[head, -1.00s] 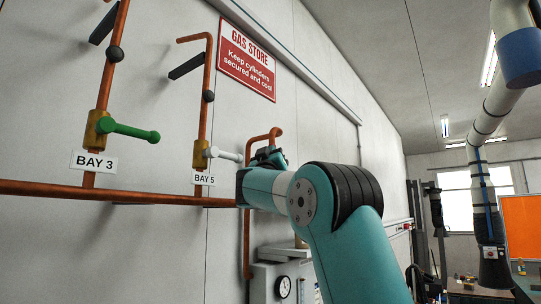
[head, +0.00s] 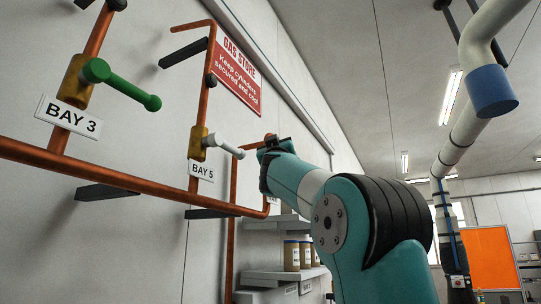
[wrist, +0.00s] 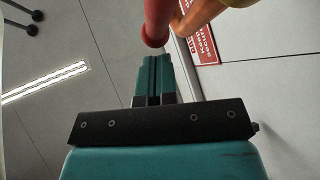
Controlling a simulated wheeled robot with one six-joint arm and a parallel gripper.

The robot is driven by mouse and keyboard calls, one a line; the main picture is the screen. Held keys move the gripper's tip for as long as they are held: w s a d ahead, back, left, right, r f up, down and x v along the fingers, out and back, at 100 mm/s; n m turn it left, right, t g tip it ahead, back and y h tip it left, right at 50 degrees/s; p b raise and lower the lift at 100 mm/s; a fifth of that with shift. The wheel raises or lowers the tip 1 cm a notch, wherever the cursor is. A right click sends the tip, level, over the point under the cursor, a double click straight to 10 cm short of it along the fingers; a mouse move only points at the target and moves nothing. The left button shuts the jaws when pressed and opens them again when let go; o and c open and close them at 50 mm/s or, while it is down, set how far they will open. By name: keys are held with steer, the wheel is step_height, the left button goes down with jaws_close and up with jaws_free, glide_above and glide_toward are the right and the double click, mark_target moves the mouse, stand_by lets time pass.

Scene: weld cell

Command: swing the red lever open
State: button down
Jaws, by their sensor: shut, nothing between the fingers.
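The red lever (wrist: 155,22) shows in the wrist view at the top middle, with its rounded end just beyond my fingertips. My gripper (wrist: 153,60) is shut and empty, its fingers side by side and pointing at that rounded end. They look very close to it; I cannot tell whether they touch. An orange-copper pipe (wrist: 205,14) runs beside the lever on the right. In the head view my gripper (head: 266,150) is at the wall past the BAY 5 valve, and my own arm hides most of the lever there.
A green lever (head: 122,84) at BAY 3 and a white lever (head: 225,146) at BAY 5 stick out from the wall. A copper pipe (head: 120,180) runs low along the wall. Shelves with jars (head: 291,255) stand below my arm.

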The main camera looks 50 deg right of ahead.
steer(key=shift+d+r, duration=0.15)
steer(key=shift+d, duration=0.3)
steer(key=shift+d, duration=0.1)
steer(key=shift+f, duration=0.2)
steer(key=s+a+b, duration=0.3)
steer(key=a, duration=0.3)
steer(key=s+a+b, duration=0.3)
steer(key=a+b, duration=0.1)
steer(key=a, duration=0.3)
steer(key=shift+s, duration=0.25)
steer(key=shift+r, duration=0.1)
